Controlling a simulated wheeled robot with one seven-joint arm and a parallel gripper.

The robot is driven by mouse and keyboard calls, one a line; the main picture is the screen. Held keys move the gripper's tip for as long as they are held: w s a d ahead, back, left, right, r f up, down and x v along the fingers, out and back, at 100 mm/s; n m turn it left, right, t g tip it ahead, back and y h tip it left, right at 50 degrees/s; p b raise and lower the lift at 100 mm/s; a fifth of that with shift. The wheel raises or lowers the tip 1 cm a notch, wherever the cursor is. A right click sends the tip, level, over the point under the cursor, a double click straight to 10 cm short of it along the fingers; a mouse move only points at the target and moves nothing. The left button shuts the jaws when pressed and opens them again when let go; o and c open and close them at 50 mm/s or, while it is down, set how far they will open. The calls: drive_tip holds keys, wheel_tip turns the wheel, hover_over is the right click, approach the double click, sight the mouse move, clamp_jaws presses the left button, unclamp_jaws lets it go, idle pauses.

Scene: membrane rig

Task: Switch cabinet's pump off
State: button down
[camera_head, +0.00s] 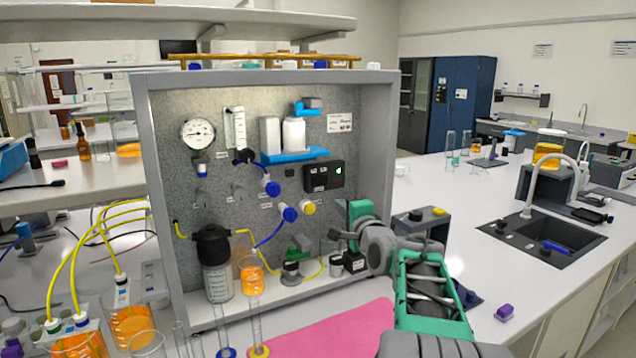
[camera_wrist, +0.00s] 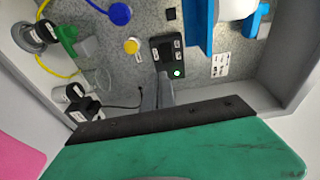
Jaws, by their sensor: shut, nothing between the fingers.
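The cabinet (camera_head: 388,150) is a grey open-fronted box with a speckled back panel. A black control box (camera_head: 324,176) with a lit green button (camera_head: 339,170) is mounted on its panel. In the wrist view the control box (camera_wrist: 168,55) is near the top centre, with the green button (camera_wrist: 177,72) lit at its lower right. My gripper (camera_head: 343,236) is in front of the cabinet's lower right part, below the control box. It is shut and empty. In the wrist view its fingertips (camera_wrist: 158,92) overlap the area just below the box; contact cannot be told.
A blue shelf (camera_head: 295,155) with white bottles is above the control box. Blue knobs (camera_head: 288,214) and a yellow knob (camera_head: 308,207) are to its left and below. Glassware and tubing crowd the cabinet floor. A pink mat (camera_head: 330,330) lies in front. A sink (camera_head: 540,240) is at right.

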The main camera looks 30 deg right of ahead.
sight(325, 182)
drive_tip(key=p+x, duration=0.1)
drive_tip(key=x, duration=0.3)
drive_tip(key=r+p+x, duration=0.1)
drive_tip(key=p+x, duration=0.1)
drive_tip(key=x, duration=0.2)
drive_tip(key=p+x, duration=0.1)
drive_tip(key=x, duration=0.4)
drive_tip(key=shift+d+r+p, duration=0.35)
drive_tip(key=shift+d, duration=0.05)
drive_tip(key=shift+w+d+f, duration=0.1)
drive_tip(key=shift+w, duration=0.3)
